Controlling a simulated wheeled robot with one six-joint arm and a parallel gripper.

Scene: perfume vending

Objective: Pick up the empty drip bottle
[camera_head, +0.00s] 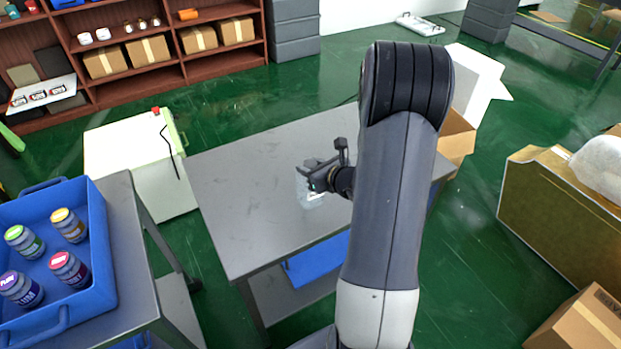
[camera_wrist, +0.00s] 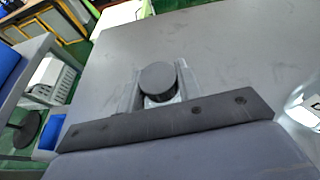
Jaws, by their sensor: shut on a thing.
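The drip bottle (camera_wrist: 160,99) shows in the wrist view, with a round dark cap (camera_wrist: 158,78) on top. My gripper (camera_wrist: 158,92) has one finger on each side of it and is shut on it. Most of its body is hidden behind my gripper's dark bar. In the head view my gripper (camera_head: 318,180) is over the middle of the grey table (camera_head: 240,170), with clear bottle material (camera_head: 311,198) just below it. I cannot tell whether the held bottle touches the table.
A clear, labelled object (camera_wrist: 304,108) is cut off at the wrist view's right edge. A blue tray (camera_head: 100,250) with several coloured-lid jars stands on the left table. A white box (camera_head: 125,165) is between it and shelves (camera_head: 170,70). The grey table's left half is clear.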

